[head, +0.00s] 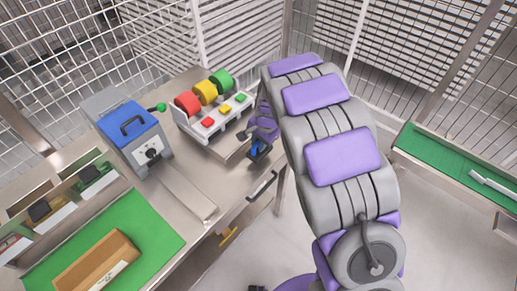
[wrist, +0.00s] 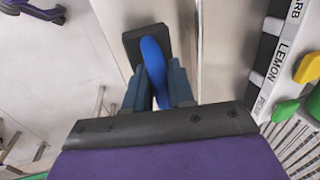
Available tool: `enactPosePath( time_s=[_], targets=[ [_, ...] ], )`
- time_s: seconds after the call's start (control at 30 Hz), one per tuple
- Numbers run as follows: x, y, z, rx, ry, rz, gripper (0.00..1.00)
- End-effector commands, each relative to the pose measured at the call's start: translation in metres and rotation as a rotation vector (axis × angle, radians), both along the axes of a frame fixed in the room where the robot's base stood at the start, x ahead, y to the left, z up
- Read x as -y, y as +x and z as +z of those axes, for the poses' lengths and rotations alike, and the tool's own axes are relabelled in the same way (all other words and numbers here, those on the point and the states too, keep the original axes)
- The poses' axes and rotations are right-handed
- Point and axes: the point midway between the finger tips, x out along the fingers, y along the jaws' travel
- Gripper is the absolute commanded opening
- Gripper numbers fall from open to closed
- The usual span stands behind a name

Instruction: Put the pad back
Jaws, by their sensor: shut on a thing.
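My gripper (wrist: 156,88) is shut on a blue handle (wrist: 152,62) that joins a dark, square pad (wrist: 131,40) just beyond the fingertips. In the head view my gripper (head: 257,152) is at the front edge of the metal bench, right of the white unit with coloured rolls. The blue of the handle shows there, but the pad's dark face is hard to make out. I cannot tell whether the pad touches the bench.
The white unit (head: 186,122) carries red, yellow and green rolls and buttons. Left of it stands a blue-lidded machine (head: 128,125). A green mat (head: 150,225) holds a cardboard box (head: 98,262). A drawer handle (head: 262,186) projects from the bench front. Another green-topped surface (head: 440,160) is at right.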

Motion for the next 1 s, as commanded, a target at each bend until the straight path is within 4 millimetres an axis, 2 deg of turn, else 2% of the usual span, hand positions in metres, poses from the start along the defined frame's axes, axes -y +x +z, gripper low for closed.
enactPosePath(
  time_s=[0.2, 0.53, 0.57, 0.6, 0.8, 1.0],
  targets=[
    [-0.003, -0.001, -0.030, -0.004, -0.003, 0.001, 0.00],
    [-0.002, 0.000, -0.033, -0.001, -0.002, 0.002, 0.00],
    [-0.002, 0.000, -0.033, 0.000, -0.002, 0.002, 0.25],
    [-0.002, 0.000, -0.033, 0.000, -0.002, 0.002, 0.29],
    [-0.002, 0.000, -0.033, 0.000, -0.001, 0.002, 0.48],
    [-0.002, 0.000, -0.033, -0.001, -0.002, 0.001, 0.49]
  ],
)
